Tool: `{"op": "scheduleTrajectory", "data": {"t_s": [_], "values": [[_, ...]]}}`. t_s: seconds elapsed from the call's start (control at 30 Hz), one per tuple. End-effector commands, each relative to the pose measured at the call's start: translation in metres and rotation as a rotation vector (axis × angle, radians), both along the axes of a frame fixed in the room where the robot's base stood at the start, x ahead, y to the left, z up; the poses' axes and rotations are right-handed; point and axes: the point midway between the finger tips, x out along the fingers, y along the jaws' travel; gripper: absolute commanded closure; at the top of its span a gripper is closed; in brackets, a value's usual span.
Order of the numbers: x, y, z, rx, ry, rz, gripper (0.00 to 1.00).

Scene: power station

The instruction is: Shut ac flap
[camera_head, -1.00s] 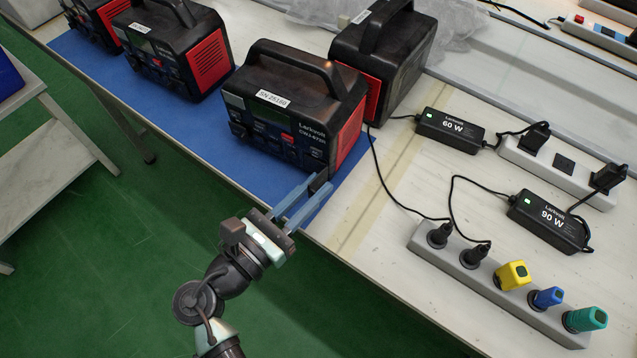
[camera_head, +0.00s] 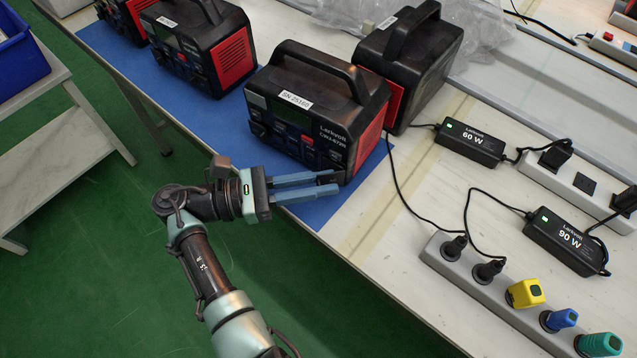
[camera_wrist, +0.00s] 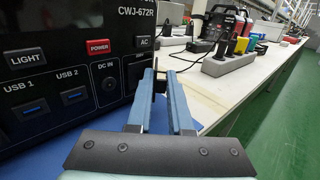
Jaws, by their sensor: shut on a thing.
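The black power station (camera_head: 315,95) with red sides and the label SN 25160 stands on the blue mat (camera_head: 225,130). Its front also shows in the wrist view (camera_wrist: 75,35), with LIGHT, POWER and AC buttons, USB ports and a DC IN socket. My gripper (camera_head: 328,182) is at the lower right of this front, its blue fingers pointing right in the head view. In the wrist view my gripper (camera_wrist: 160,78) has a dark piece, seemingly the ac flap (camera_wrist: 160,82), between its fingertips. The flap stands out from the front below the AC button; the fingers hide much of it.
Other power stations (camera_head: 195,45) stand to the left and behind. Right of the mat lie adapters (camera_head: 470,142), cables and power strips (camera_head: 500,300) with coloured plugs. The table's front edge runs below my gripper, with open green floor beyond.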

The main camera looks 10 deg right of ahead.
Motion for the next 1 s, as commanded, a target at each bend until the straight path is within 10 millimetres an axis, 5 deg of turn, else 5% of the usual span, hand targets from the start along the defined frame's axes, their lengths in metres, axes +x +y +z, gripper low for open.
{"op": "scheduleTrajectory", "data": {"t_s": [1.0], "values": [[0.0097,0.0036,0.0006,0.006,-0.002,-0.264,1.00]]}}
